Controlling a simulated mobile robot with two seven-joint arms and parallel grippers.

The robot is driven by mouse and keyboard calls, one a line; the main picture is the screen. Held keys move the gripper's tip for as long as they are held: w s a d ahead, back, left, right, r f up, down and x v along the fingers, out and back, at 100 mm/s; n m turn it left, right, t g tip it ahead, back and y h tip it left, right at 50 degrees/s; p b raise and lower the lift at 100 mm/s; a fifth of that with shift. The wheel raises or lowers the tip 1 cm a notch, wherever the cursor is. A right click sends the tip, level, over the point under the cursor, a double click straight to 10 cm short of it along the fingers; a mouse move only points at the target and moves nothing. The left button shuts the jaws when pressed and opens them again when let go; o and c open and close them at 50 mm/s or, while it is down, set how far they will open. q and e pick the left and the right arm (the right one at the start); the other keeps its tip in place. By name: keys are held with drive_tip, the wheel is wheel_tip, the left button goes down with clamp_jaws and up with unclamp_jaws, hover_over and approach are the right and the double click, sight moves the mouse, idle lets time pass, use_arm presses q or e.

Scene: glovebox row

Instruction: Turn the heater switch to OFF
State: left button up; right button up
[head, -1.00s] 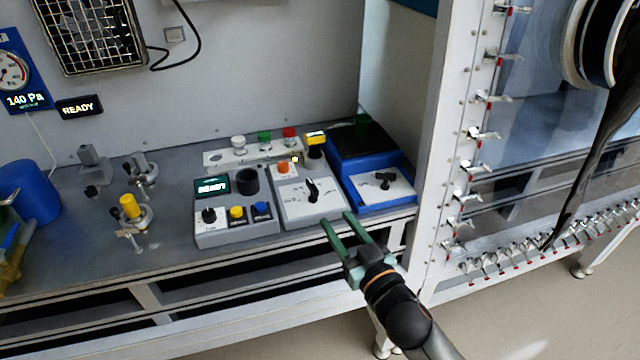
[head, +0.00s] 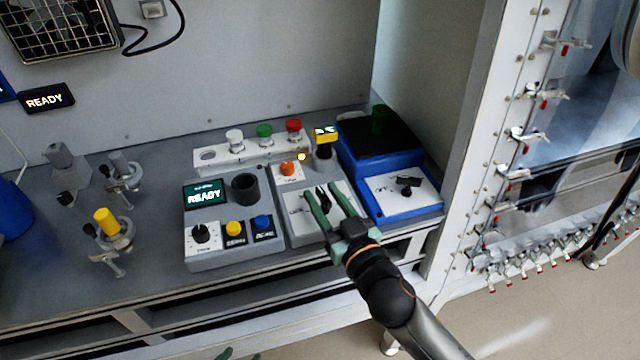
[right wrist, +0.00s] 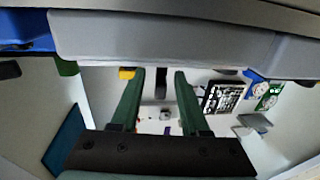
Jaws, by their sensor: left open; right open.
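A black rotary switch (head: 322,197) stands on the white plate (head: 300,222) of the middle grey box. Another black switch (head: 408,181) is on the white plate of the blue unit (head: 375,150) at right. Their lettering is too small to read, so I cannot tell which is the heater's. My right gripper (head: 323,191) is open, with its green fingers over the middle box, one on each side of that switch; contact cannot be told. In the right wrist view its fingers (right wrist: 158,78) are spread below the grey box edge. My left gripper (head: 238,356) barely shows at the bottom edge.
The left grey box (head: 236,255) has a READY display, a black knob and yellow and blue buttons. An orange button (head: 288,169) and a yellow-topped part (head: 325,135) sit behind the switch. A white rail (head: 250,152) with coloured caps stands behind. Valve fittings (head: 112,230) stand left.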

drive_tip(key=shift+w+a, duration=0.1)
drive_tip(key=shift+w, duration=0.1)
drive_tip(key=shift+s, duration=0.1)
drive_tip(key=shift+c, duration=0.2)
clamp_jaws()
idle(0.3)
